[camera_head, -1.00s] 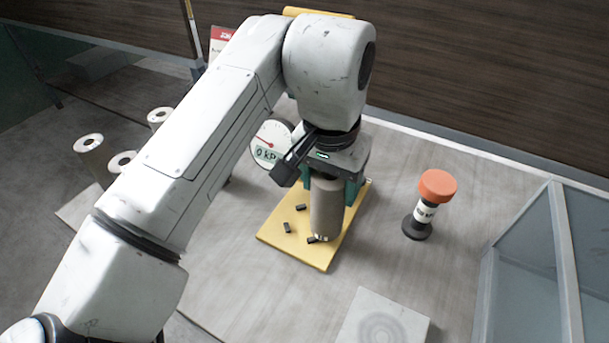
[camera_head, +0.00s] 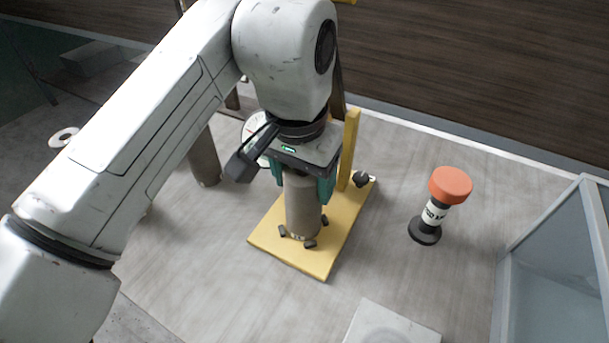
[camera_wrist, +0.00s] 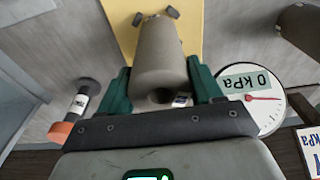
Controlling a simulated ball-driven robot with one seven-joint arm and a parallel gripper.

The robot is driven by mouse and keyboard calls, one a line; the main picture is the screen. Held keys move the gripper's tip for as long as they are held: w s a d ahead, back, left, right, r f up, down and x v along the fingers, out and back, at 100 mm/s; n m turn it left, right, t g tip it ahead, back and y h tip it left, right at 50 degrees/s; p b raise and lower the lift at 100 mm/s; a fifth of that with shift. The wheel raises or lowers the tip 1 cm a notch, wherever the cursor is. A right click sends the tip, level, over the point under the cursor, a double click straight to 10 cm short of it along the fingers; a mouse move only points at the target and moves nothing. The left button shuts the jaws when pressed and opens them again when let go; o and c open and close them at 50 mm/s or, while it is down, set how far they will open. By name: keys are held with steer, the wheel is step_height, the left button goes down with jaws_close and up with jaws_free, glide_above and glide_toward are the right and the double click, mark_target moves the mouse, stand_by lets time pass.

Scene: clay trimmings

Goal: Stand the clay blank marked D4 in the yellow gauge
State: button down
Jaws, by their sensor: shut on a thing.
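My gripper (camera_head: 301,182) is shut on a grey-brown cylindrical clay blank (camera_head: 303,208), which it holds upright by its upper part. The blank also fills the space between the green fingers in the wrist view (camera_wrist: 158,62). Its D4 mark cannot be read. The yellow gauge (camera_head: 268,236) is a flat plate with an upright yellow post and small black stops. The blank's lower end is among the stops near the plate's front. I cannot tell whether it touches the plate.
An orange-topped tool with a black foot (camera_head: 436,208) stands right of the gauge. A glass-sided box (camera_head: 555,270) is at the far right, a pale slab (camera_head: 385,325) in front. A round dial reading 0 kPa (camera_wrist: 262,98) stands near the gauge. Another cylinder (camera_head: 203,160) is behind my arm.

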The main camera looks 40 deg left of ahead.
steer(key=shift+c, duration=0.9)
jaws_free()
step_height(320, 180, up, 12)
steer(key=s+p, duration=0.1)
steer(key=p, duration=0.9)
steer(key=shift+s+d+p, duration=0.15)
steer(key=shift+s+p, duration=0.05)
steer(key=shift+p, duration=0.15)
